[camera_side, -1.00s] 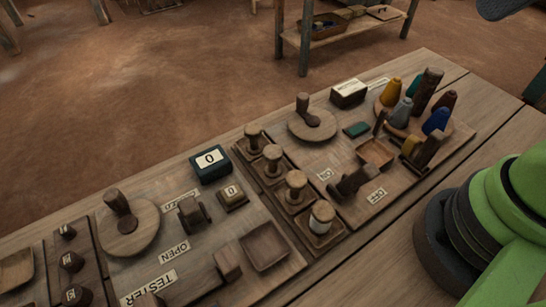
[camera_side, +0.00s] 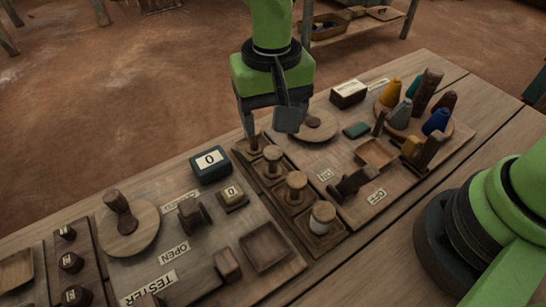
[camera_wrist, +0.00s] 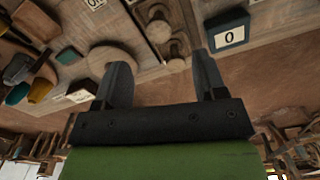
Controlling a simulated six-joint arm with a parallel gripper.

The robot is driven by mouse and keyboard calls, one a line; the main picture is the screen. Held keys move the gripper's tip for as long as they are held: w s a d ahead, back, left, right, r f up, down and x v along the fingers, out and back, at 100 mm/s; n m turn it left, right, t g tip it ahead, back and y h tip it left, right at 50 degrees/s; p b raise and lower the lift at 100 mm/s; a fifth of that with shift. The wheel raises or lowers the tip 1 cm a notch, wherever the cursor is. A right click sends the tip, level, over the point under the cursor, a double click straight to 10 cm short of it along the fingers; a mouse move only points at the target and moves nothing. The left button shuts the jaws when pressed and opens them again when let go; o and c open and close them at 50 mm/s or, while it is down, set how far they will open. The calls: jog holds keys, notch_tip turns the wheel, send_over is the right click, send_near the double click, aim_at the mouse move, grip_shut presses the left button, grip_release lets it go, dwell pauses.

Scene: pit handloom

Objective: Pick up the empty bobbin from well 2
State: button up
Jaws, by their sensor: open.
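A dark wooden rack (camera_side: 283,205) holds upright wooden bobbins in a row of wells. The far bobbin (camera_side: 255,141) is partly hidden by my gripper. The second bobbin from the far end (camera_side: 272,161) and the third (camera_side: 296,187) look bare. The nearest bobbin (camera_side: 322,217) carries a pale wrap. I cannot read any well numbers. My gripper (camera_side: 268,138) is open and empty over the far end of the rack. In the wrist view, its fingers (camera_wrist: 162,62) stand apart, with a far-end bobbin (camera_wrist: 174,50) showing between them and another bobbin (camera_wrist: 158,29) beyond.
A round disc with a peg (camera_side: 312,127) lies right of my gripper. A dark green counter box reading 0 (camera_side: 210,162) stands to its left. Coloured cones (camera_side: 408,112) crowd the far right. A shallow tray (camera_side: 265,247) lies left of the rack.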

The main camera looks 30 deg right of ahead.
aim_at(273, 152)
notch_tip(273, 152, down, 8)
jog(key=shift+d+f, duration=0.15)
jog(key=shift+f, duration=0.1)
jog(key=c, duration=1)
